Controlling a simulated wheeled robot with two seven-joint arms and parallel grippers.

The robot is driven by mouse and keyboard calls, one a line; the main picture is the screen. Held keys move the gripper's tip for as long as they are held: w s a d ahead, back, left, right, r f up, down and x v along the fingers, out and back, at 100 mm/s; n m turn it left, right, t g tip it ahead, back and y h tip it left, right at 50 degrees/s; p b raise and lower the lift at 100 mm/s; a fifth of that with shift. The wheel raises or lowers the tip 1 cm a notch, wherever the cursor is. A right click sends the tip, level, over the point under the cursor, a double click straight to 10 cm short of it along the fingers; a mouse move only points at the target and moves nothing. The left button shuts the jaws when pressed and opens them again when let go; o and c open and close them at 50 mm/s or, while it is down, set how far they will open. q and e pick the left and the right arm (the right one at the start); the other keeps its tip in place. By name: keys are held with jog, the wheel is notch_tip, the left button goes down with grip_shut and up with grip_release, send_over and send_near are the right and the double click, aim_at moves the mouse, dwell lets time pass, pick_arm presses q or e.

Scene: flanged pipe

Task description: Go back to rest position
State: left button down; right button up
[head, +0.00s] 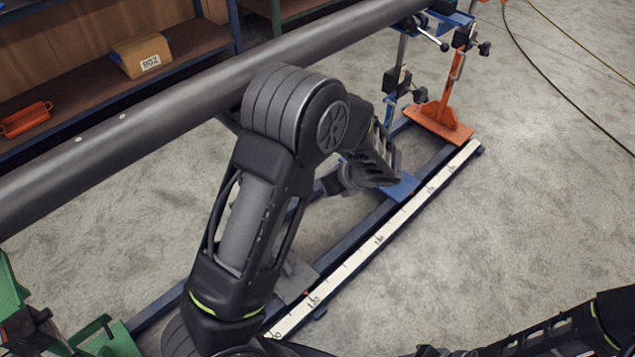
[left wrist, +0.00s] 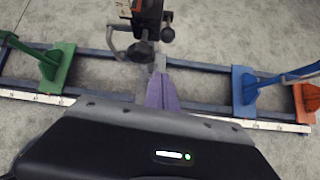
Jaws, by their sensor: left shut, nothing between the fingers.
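My left arm (head: 250,210) rises in the middle of the head view, bends at a high elbow and folds down beyond it. My left gripper (head: 328,186) is dark, small and partly hidden behind the arm, low over the rail frame. It is shut and empty, apart from the pipe.
A long grey pipe (head: 130,140) crosses the upper left. Below lies a blue rail frame with a white scale (head: 375,243). Orange (head: 440,118), blue (left wrist: 243,90) and green (left wrist: 57,68) stands are on it. Shelves (head: 85,90) stand behind. Floor at right is clear except for cables.

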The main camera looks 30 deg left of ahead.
dwell(0.4)
pick_arm(q)
jog(key=s+d+f+n+h, duration=0.4)
jog(key=d+f+n, duration=0.15)
jog(key=d, duration=0.35)
jog(key=s+d+f+n+h, duration=0.4)
jog(key=d+f, duration=0.2)
jog(key=d, duration=0.2)
jog(key=s+d+f+n+h+p, duration=0.1)
jog(key=s+d+f+n+h, duration=0.1)
jog(key=s+n, duration=0.5)
jog(key=s+d+f+n+g+h+p, duration=0.1)
jog(key=s+d+f+n+h, duration=0.1)
jog(key=s+d+n, duration=0.2)
jog(key=s+n, duration=0.3)
jog(key=s, duration=0.2)
jog(key=shift+s+f+n, duration=0.35)
jog(key=shift+s+f, duration=0.05)
